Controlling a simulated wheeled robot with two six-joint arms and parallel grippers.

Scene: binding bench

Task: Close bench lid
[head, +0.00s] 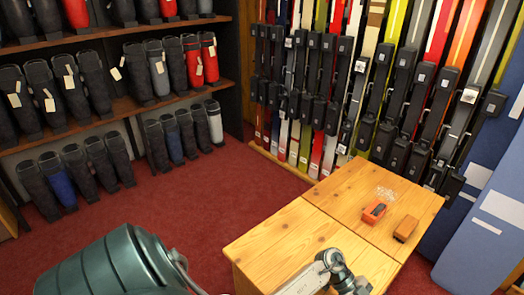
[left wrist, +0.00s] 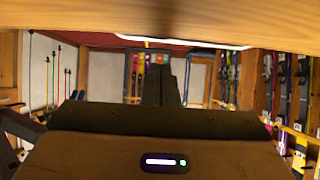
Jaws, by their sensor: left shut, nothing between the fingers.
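The wooden bench (head: 270,242) stands at the lower right in the head view. A seam crosses its top, and the part (head: 345,196) beyond the seam carries small items. Both parts look flat from here; I cannot tell which is the lid or whether it is raised. A grey arm link with a dark joint covers the bench's near edge. In the left wrist view, a wooden surface (left wrist: 160,14) fills the top, very near. My left gripper (left wrist: 164,78) shows ahead of its dark housing, fingers together and empty. Contact with the wood cannot be made out. My right gripper is not visible.
An orange tool (head: 374,211) and a brown block (head: 405,228) lie on the bench top. Skis (head: 330,75) stand along the back wall, close to the bench's far side. Boot shelves (head: 110,108) line the left. Red carpet (head: 215,195) is clear between them.

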